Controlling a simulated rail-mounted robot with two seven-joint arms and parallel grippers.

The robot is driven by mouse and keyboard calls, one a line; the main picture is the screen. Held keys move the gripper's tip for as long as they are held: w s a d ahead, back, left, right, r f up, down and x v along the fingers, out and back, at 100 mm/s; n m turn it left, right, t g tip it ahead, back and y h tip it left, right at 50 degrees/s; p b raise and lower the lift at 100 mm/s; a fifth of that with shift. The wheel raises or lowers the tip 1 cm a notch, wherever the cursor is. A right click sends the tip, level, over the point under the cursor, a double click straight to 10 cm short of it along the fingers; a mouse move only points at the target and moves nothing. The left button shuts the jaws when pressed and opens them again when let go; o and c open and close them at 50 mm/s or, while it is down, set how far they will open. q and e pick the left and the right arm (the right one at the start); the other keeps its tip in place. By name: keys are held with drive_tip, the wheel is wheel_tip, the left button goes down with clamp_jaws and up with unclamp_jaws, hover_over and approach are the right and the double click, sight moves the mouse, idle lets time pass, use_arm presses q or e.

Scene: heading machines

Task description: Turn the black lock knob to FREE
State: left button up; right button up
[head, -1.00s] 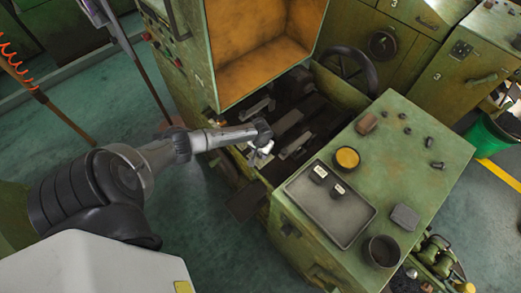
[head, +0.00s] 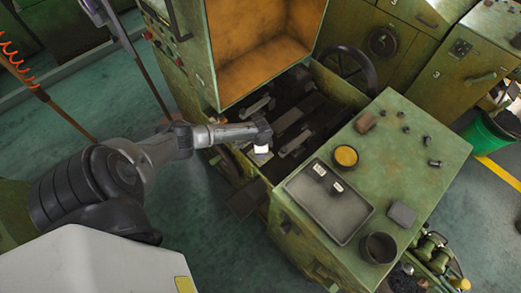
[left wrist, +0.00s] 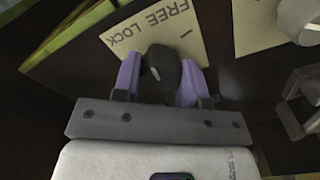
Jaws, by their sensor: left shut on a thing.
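The black lock knob (left wrist: 165,68) is in the left wrist view, in front of a cream label plate (left wrist: 150,35) printed FREE and LOCK. The lettering shows upside down there. My left gripper (left wrist: 160,76) has its two purple fingers on either side of the knob and is shut on it. A small pale mark shows on the knob; I cannot tell which word it points to. In the head view my left gripper (head: 262,148) is down at the machine's opening, and the knob is hidden there. My right gripper is not in view.
A second cream plate (left wrist: 260,25) and a pale round part (left wrist: 300,20) lie close on the right in the wrist view. In the head view, a green cabinet (head: 420,140) with a grey tray (head: 345,222) stands right of the gripper. A dark handwheel (head: 350,72) stands behind.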

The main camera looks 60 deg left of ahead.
use_arm(q)
drive_tip(key=m, duration=0.3)
drive_tip(key=shift+m, duration=0.4)
drive_tip(key=m+b, duration=0.1)
drive_tip(key=m, duration=0.1)
drive_tip(key=shift+m, duration=0.3)
drive_tip(key=m+b, duration=0.1)
drive_tip(key=m, duration=0.4)
drive_tip(key=shift+m+b, duration=0.3)
drive_tip(key=shift+m, duration=0.9)
drive_tip(key=o, duration=0.9)
